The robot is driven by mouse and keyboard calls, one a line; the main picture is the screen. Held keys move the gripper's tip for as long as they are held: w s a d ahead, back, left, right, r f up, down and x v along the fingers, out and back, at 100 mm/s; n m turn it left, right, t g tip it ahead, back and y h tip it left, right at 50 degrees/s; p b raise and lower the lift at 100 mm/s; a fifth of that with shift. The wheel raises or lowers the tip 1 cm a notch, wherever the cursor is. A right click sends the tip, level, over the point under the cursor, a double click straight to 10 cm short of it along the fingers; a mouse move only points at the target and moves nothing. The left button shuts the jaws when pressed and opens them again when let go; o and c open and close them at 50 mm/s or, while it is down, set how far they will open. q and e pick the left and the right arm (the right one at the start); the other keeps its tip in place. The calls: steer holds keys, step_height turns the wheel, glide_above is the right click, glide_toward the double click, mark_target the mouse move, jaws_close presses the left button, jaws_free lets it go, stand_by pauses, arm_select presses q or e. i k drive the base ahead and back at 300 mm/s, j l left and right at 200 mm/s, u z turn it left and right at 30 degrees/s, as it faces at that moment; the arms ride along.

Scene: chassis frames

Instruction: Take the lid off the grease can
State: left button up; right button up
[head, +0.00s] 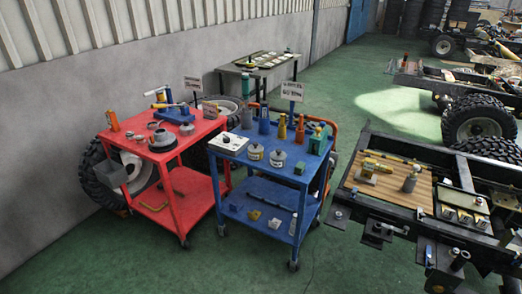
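No can carries a readable name, so I cannot tell which is the grease can. Two short grey cans with pale labels, a left one (255,152) and a right one (278,158), stand side by side near the front of the blue cart's top (232,157). Both look covered on top. On the red cart (180,152) a wider grey round vessel (161,138) stands near the front, with a smaller grey can (187,128) to its right. Neither of my grippers shows in the head view.
Bottles and a green box (316,143) stand on the blue cart, with a white tray (228,142) at its left corner. A chassis frame with a wooden board (385,190) is at the right. Green floor lies clear in front of the carts. Tyres stand behind.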

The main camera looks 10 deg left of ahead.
mark_target(256, 148)
steer(key=i+j+z, duration=0.15)
steer(key=i+j, duration=0.15)
steer(key=i+j+z, duration=0.15)
steer(key=i+j, duration=0.15)
steer(key=i+j+z, duration=0.15)
steer(key=i+j, duration=0.25)
steer(key=i+j+z, duration=0.35)
steer(key=i+j, duration=0.2)
steer(key=j, duration=0.25)
steer(key=i+j+z, duration=0.15)
steer(key=j, duration=0.35)
steer(key=i, duration=0.1)
